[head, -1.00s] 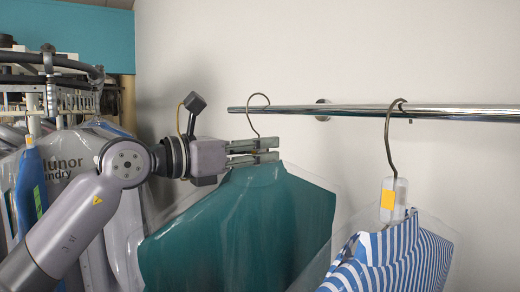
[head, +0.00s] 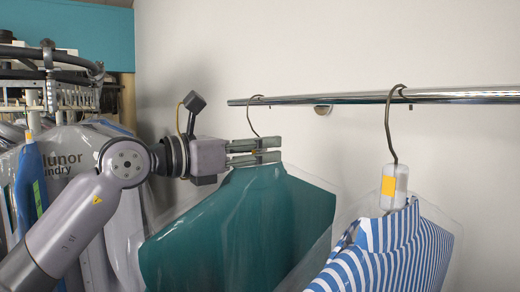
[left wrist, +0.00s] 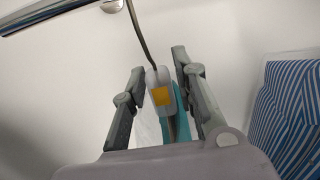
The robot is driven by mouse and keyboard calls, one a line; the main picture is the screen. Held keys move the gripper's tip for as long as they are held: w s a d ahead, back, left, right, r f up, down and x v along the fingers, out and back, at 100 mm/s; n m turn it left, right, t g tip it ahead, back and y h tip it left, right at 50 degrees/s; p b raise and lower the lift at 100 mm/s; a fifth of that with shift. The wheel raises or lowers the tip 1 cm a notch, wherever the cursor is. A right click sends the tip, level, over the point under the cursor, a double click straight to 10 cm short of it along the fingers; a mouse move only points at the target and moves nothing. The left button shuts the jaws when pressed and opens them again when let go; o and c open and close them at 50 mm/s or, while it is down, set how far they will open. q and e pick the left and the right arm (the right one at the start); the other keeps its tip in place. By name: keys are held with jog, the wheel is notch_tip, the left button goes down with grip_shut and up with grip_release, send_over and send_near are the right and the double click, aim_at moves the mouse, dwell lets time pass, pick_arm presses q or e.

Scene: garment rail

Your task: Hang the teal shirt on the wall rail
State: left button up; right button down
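The teal shirt (head: 240,230) hangs in clear film below its hanger. The hanger's hook (head: 250,117) reaches up to the wall rail (head: 330,99) near its left end. The hook's top shows just above the rail; whether it bears weight there is unclear. My left gripper (head: 262,152) is around the hanger's neck below the hook. In the left wrist view, the pale neck block with an orange tag (left wrist: 161,96) sits between the two fingers with narrow gaps beside it, so the gripper looks open. My right gripper is not in view.
A blue-and-white striped shirt (head: 385,250) hangs from the same rail to the right, on a hook (head: 389,130). Bare rail lies between the two hooks. A crowded clothes rack (head: 50,90) with film-covered garments stands at the left.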

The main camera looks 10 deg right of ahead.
pick_arm(q)
jog(key=shift+o, duration=1.2)
jog(key=shift+f, duration=0.1)
jog(key=v, duration=1.2)
jog(key=shift+o, duration=0.5)
jog(key=shift+o, duration=0.7)
